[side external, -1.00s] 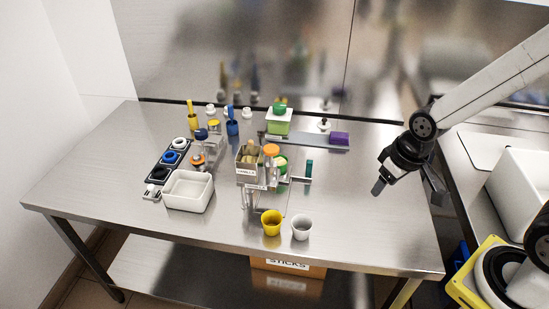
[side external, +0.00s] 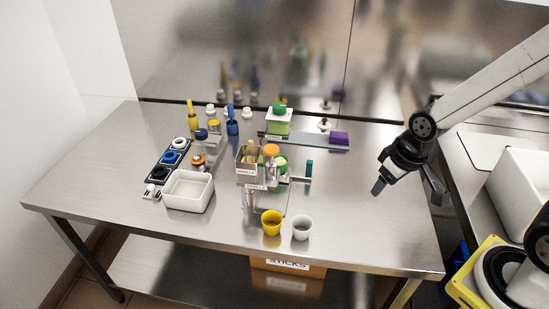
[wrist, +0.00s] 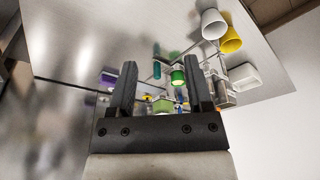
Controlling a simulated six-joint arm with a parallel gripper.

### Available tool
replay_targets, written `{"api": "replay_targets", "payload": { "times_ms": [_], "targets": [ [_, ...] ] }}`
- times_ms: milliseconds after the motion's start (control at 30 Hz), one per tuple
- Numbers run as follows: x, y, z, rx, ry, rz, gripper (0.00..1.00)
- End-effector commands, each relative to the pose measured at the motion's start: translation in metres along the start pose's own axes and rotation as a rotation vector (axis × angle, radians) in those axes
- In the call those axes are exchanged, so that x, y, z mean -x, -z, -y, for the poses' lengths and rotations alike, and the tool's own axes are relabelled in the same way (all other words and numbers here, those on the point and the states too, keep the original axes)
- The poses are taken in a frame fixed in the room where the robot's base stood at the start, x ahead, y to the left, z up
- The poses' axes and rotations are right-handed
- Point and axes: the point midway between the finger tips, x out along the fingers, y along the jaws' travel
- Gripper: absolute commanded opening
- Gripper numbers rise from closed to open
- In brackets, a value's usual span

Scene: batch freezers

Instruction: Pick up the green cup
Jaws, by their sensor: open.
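A green cup (side external: 281,165) stands near the middle of the steel table, partly hidden behind an orange-lidded jar (side external: 271,152) in the side view. A green round object, which looks like this cup, shows in the wrist view (wrist: 177,77) near the inner side of the right finger. My gripper (side external: 380,186) hangs above the table's right side, well to the right of the cup and apart from everything. In the wrist view my gripper (wrist: 159,63) has its two dark fingers spread, with nothing held between them.
A yellow cup (side external: 271,223) and a white cup (side external: 302,228) stand at the front. A white bin (side external: 188,191) is at left. A green-lidded container (side external: 279,124) and a purple block (side external: 339,138) are behind. The table's right side is clear.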

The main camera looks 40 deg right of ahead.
Motion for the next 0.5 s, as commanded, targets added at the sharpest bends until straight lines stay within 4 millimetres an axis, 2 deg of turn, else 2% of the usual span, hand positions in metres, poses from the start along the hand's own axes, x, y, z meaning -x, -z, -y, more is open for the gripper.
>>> {"api": "replay_targets", "payload": {
  "times_ms": [67,100,167,500],
  "targets": [
    [0.0,0.0,0.0,0.0,0.0,0.0,0.68],
    [0.0,0.0,0.0,0.0,0.0,0.0,0.81],
    [0.0,0.0,0.0,0.0,0.0,0.0,1.0],
    [-0.0012,0.0031,-0.0002,0.001,-0.001,-0.007,1.0]
  ]
}}
